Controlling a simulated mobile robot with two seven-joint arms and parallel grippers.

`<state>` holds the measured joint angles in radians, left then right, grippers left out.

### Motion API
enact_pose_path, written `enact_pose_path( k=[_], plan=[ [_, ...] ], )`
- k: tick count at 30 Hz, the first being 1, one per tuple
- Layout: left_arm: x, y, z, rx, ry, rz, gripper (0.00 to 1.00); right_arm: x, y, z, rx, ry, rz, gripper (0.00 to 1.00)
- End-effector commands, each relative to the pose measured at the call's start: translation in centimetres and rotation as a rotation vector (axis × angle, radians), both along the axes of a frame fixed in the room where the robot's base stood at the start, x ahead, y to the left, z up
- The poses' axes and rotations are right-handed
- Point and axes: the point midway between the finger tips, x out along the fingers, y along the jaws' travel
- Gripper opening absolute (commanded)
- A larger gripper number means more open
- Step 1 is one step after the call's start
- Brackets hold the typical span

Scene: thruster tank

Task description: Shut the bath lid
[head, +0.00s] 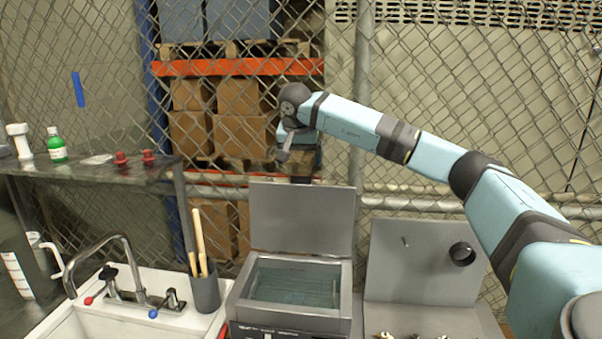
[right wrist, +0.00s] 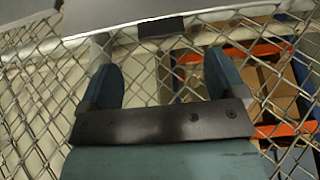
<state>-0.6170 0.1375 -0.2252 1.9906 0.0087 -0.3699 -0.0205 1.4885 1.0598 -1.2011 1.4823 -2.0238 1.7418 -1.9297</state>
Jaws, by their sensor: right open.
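The bath (head: 297,310) is a grey metal tank with clear liquid inside. Its grey lid (head: 300,222) stands open, upright at the back of the tank. A small dark piece (head: 301,180) shows at the middle of the lid's top edge. My right gripper (head: 300,160) points down just above that edge. In the right wrist view my right gripper (right wrist: 158,75) is open and empty, its two fingers wide apart. A grey panel, likely the lid (right wrist: 120,18), and a dark block (right wrist: 160,27) lie just beyond the fingertips, seemingly apart from them. My left gripper is not in view.
A white sink with a tap (head: 115,265) and a grey holder with wooden-handled tools (head: 205,290) stand left of the bath. A second grey panel (head: 425,265) stands upright to the right. A chain-link fence (head: 440,80) runs behind, with shelved boxes (head: 237,135) beyond.

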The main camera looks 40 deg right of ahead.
Motion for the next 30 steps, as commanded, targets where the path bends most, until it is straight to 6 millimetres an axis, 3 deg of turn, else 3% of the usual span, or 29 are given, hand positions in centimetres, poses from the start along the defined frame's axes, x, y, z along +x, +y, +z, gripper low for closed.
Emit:
enact_pose_path(
  k=[6, 10, 23, 30],
  plan=[
    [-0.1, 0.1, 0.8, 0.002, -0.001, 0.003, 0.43, 0.9, -1.3, -3.8, 0.000, 0.002, -0.001, 0.89],
    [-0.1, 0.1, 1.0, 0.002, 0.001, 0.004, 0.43, 1.3, -1.7, -5.3, -0.001, 0.001, 0.000, 0.89],
    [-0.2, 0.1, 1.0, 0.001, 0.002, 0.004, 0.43, 1.6, -2.0, -6.2, 0.001, -0.001, 0.000, 0.89],
    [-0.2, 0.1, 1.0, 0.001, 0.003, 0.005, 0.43, 1.6, -2.0, -6.2, 0.001, -0.001, 0.000, 0.34]
  ],
)
